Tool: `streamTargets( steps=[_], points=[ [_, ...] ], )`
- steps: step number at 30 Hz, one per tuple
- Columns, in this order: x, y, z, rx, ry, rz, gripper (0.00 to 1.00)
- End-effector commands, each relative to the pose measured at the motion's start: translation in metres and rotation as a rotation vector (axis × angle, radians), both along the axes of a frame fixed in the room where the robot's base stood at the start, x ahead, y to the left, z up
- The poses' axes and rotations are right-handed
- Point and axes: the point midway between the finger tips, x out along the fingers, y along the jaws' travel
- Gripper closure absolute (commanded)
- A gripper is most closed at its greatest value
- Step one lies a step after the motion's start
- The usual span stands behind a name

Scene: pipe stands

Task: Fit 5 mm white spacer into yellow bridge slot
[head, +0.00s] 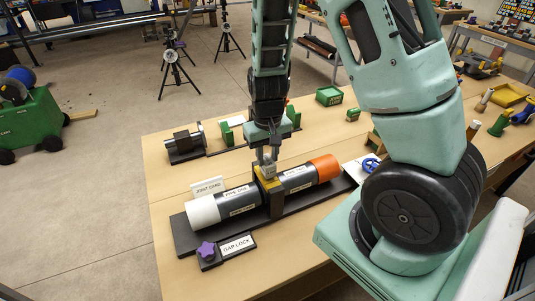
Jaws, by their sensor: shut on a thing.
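My gripper (266,158) points down over the middle of the pipe assembly and is shut on a small pale piece, which looks like the white spacer (268,171). The yellow bridge (270,184) sits directly below it, on a dark upright between the two dark pipe sections. The spacer is at or just above the bridge's top. I cannot tell whether it is inside the slot, as the view is small and the gripper covers part of it.
The pipe has a white end (202,211) and an orange end (325,167) on a dark base. A gap lock plate with a purple knob (206,249) is in front. A "zero card" sign (208,186) stands behind. A green tray (329,95) is farther back.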

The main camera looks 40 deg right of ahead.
Motion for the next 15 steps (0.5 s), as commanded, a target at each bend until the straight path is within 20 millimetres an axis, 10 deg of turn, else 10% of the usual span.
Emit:
streamTargets(
  steps=[13,15],
  points=[
    [0.0000,0.0001,-0.0105,0.000,0.000,0.000,0.99],
    [0.0001,0.0001,-0.0095,0.000,0.000,0.000,0.58]
  ],
)
